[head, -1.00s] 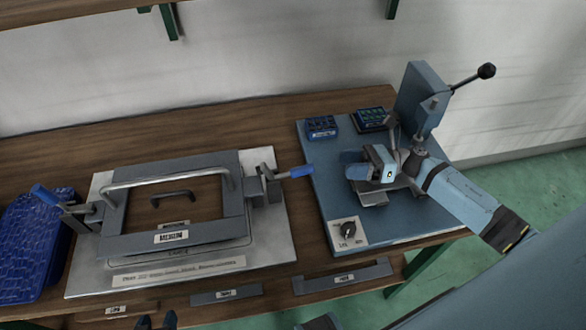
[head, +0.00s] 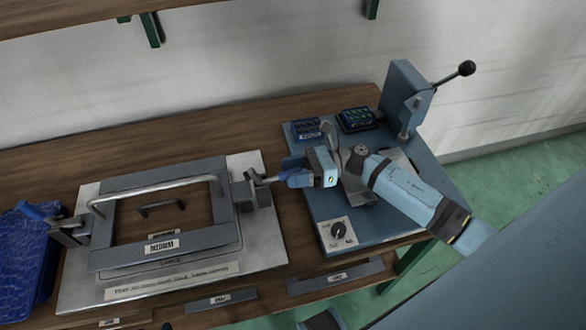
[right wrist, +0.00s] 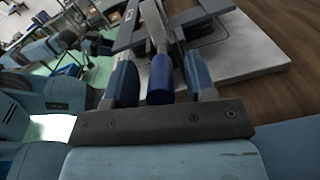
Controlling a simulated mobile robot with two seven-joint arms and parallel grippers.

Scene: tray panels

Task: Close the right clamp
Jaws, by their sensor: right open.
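The right clamp (head: 250,190) stands at the right side of the grey frame on the pale plate. Its lever points right, towards my right gripper (head: 287,172), which hides the lever's blue handle in the head view. In the right wrist view the blue handle (right wrist: 161,80) lies between the two fingers of my open right gripper (right wrist: 160,78), with the jaws not closed on it. The left clamp (head: 70,232) with its blue handle is at the frame's left side. Only a dark tip of what looks like my left gripper (head: 168,326) shows at the bottom edge.
A blue panel (head: 385,222) with a dial, small blue trays and a lever press (head: 408,95) lies to the right, under my right arm. A blue bin (head: 22,265) is at the far left. Labelled grey bars (head: 222,300) line the front edge.

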